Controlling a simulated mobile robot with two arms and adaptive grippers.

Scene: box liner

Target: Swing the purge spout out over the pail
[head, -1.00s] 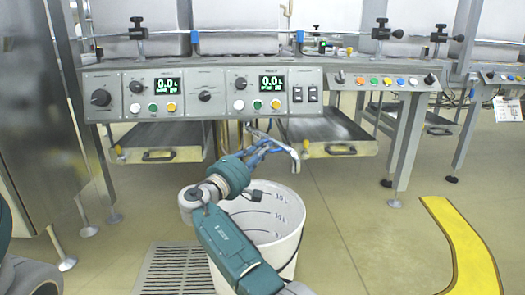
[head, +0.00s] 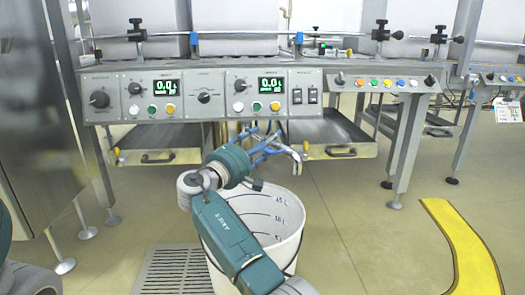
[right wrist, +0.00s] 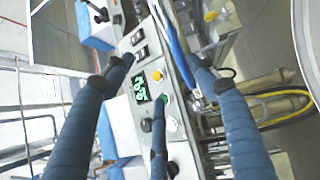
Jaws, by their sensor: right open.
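The white pail (head: 285,238) stands on the floor below the control panel, with litre marks inside its wall. The purge spout (head: 297,153) appears as a bent metal pipe end above the pail's back rim; the fingers partly hide the rest of it. My right gripper (head: 270,142) is above the back of the pail, close beside the spout, with blue fingers apart. In the right wrist view the right gripper (right wrist: 160,78) is open, its fingers spread before the panel. I cannot tell whether a finger touches the spout. My left gripper is out of view.
The control panel (head: 205,93) with knobs, buttons and displays runs just above the gripper. Metal trays (head: 335,130) hang below it on both sides. A floor grate (head: 175,270) lies left of the pail. The floor to the right is open up to a yellow stripe (head: 460,245).

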